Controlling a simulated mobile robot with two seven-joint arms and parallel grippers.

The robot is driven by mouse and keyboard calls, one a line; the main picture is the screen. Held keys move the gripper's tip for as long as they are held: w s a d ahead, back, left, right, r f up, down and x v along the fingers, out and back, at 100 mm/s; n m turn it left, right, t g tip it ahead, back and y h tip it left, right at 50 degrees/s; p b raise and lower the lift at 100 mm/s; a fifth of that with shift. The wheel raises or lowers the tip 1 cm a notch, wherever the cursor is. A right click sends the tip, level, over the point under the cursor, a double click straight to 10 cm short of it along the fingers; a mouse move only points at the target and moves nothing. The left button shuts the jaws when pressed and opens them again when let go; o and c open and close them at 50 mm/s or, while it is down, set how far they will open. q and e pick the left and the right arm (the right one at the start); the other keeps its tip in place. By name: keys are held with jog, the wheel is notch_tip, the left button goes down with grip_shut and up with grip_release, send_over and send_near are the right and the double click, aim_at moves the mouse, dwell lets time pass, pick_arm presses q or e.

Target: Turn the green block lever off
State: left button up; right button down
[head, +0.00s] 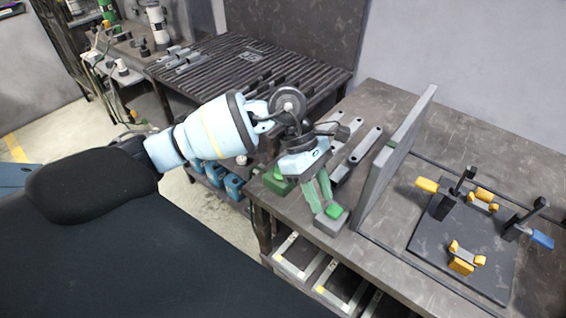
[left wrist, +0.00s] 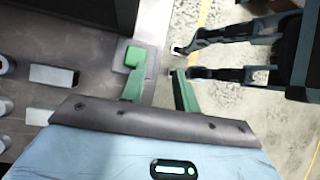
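The green block lever (head: 336,211) is a small bright green block on a grey base (head: 328,225) at the table's front left edge. It also shows in the left wrist view (left wrist: 134,56), left of my fingers. My left gripper (head: 319,203) points down close to it, with green fingers. My right gripper is in neither view.
A grey upright panel (head: 396,160) stands just right of the lever. Beyond it a dark plate (head: 465,245) carries yellow and blue-handled clamps. A green box (head: 277,182) and long grey brackets (head: 362,146) lie behind the gripper. A slatted table (head: 240,65) stands farther back.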

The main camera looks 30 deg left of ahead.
pick_arm(q)
jog(key=w+a+r+y, duration=0.1)
jog(key=a+y, duration=0.1)
jog(key=a, duration=0.2)
jog(key=w+a+r+t+y, duration=0.1)
jog(key=w+a+r+y, duration=0.1)
jog(key=a, duration=0.2)
jog(key=w+a+r+y, duration=0.1)
jog(key=a+y, duration=0.1)
jog(key=a, duration=0.3)
jog(key=shift+w+r+m+t, duration=0.35)
jog(key=shift+r+m+t, duration=0.05)
jog(key=shift+d+f, duration=0.1)
jog(key=shift+f, duration=3.8)
grip_shut()
